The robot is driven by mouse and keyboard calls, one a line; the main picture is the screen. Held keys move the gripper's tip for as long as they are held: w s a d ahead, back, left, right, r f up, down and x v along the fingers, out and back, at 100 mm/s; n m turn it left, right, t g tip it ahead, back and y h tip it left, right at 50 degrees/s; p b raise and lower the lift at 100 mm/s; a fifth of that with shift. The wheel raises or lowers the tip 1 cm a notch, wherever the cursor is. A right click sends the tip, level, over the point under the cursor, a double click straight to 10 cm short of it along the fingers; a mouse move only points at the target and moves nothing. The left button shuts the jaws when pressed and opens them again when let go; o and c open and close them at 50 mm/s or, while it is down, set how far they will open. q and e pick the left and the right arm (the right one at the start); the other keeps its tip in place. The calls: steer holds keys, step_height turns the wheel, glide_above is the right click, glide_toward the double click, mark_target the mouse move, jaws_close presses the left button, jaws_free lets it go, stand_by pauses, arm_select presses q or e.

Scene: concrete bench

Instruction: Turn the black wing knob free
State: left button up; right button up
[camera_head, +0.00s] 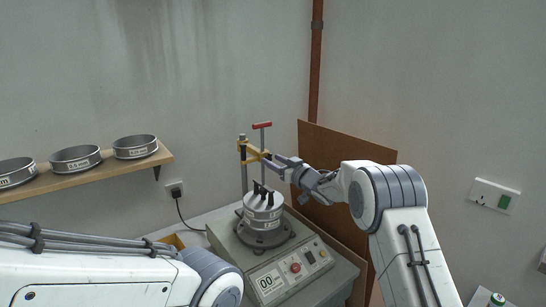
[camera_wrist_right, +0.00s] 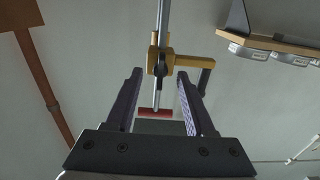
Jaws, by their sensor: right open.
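A shaker machine (camera_head: 262,278) stands on the bench with a metal sieve stack (camera_head: 262,216) on it. Black upright wing-like pieces (camera_head: 258,188) show on top of the stack. A yellow clamp bar (camera_head: 252,151) sits on a grey post (camera_head: 244,178) behind the stack. In the right wrist view the yellow clamp (camera_wrist_right: 182,62) has a dark knob-like part (camera_wrist_right: 153,61) on it, beyond the fingers. My right gripper (camera_head: 272,158) is open beside the clamp; its fingers (camera_wrist_right: 160,85) hold nothing. Whether they touch the clamp I cannot tell. My left gripper is out of view.
A red-handled rod (camera_head: 262,126) rises by the clamp. A brown board (camera_head: 342,160) leans behind my right arm. A wooden shelf (camera_head: 100,172) with several sieves is at the left. The machine's front panel has a display and buttons.

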steer(key=shift+w+a, duration=0.25)
steer(key=shift+w, duration=0.1)
jaws_close()
steer(key=shift+s+a+f+n+b, duration=0.1)
steer(key=shift+f+n+b, duration=0.05)
steer(key=shift+n+b, duration=3.9)
steer(key=shift+s+a+f+n+b, duration=0.15)
steer(key=shift+n+b, duration=3)
steer(key=shift+n, duration=1.7)
steer(key=shift+w, duration=0.1)
